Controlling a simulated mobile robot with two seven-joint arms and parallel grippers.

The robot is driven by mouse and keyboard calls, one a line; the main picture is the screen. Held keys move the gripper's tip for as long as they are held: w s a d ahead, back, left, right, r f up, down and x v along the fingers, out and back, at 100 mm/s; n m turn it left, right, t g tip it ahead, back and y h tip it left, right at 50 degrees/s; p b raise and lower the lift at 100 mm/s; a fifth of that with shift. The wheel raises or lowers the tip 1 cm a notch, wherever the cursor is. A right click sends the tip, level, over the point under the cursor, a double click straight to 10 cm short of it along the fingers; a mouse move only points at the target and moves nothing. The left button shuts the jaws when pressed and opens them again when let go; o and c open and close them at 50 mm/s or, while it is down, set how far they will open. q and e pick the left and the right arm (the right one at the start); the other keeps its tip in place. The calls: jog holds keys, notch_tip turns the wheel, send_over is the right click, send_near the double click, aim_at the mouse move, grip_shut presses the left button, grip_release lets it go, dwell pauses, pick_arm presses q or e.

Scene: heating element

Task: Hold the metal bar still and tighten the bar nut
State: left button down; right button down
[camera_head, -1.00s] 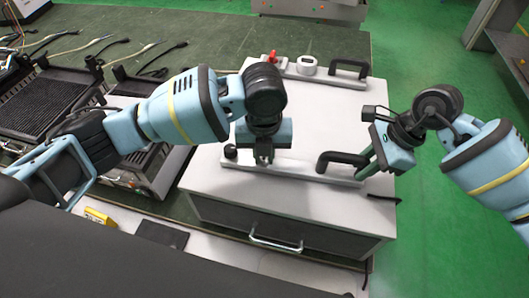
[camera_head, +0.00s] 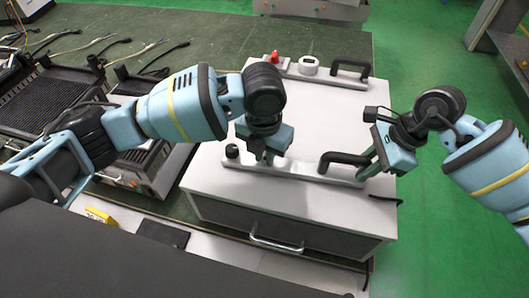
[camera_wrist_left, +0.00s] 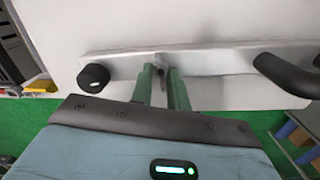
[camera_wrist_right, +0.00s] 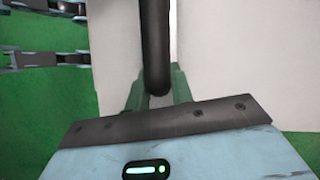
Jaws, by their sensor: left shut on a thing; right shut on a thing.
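The metal bar (camera_head: 300,168) is a pale strip along the front edge of the white box top, with a black knob at its left end and a black handle at its right. My left gripper (camera_head: 267,162) points down at the bar's middle, shut on the small dark bar nut (camera_wrist_left: 161,72), mostly hidden between the green fingers. The bar (camera_wrist_left: 205,62) runs across the left wrist view.
The black handle (camera_head: 342,158) stands close to my right gripper and the black knob (camera_head: 232,151) is left of my left gripper. A second bar with a red part (camera_head: 274,57), a white round part (camera_head: 309,65) and a handle lies at the back. The box top between is clear.

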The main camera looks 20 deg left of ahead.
jog(key=shift+d+f, duration=0.1)
jog(key=shift+d, duration=0.05)
pick_arm(q)
jog(key=c, duration=1.3)
grip_release()
jog(key=shift+c, duration=0.2)
notch_tip(320, 180, up, 12)
jog(key=shift+s, duration=0.3)
pick_arm(e)
jog(key=shift+a, duration=0.2)
jog(key=c, duration=1.1)
grip_release()
jog(key=shift+c, duration=0.2)
jog(key=v, duration=1.2)
